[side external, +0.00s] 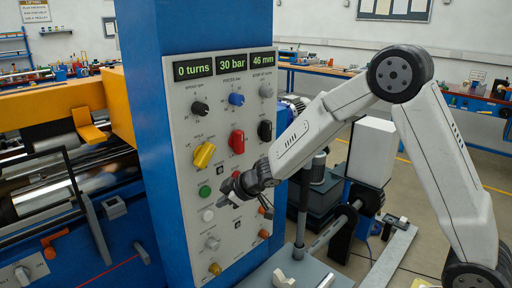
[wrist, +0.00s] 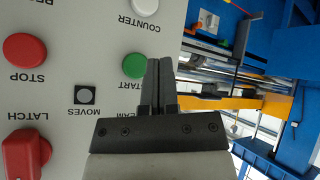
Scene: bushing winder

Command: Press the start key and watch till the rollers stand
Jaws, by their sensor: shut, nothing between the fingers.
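The green start key (side external: 205,191) is on the grey panel of the blue column. My gripper (side external: 226,190) is shut and empty, close in front of the panel, right of the key. In the wrist view my fingers (wrist: 160,64) are together; I cannot tell whether they touch the panel. The shiny rollers (side external: 75,187) lie in the machine at left; whether they turn cannot be told. The displays (side external: 231,65) read 0 turns, 30 bar and 46 mm.
Near the key are the red stop button (wrist: 25,50), the red latch knob (wrist: 27,154), the small "MOVES" window (wrist: 85,95) and the white counter button (wrist: 145,6). A yellow knob (side external: 203,155) sits above the green key. An orange machine arm (side external: 118,105) is left of the column.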

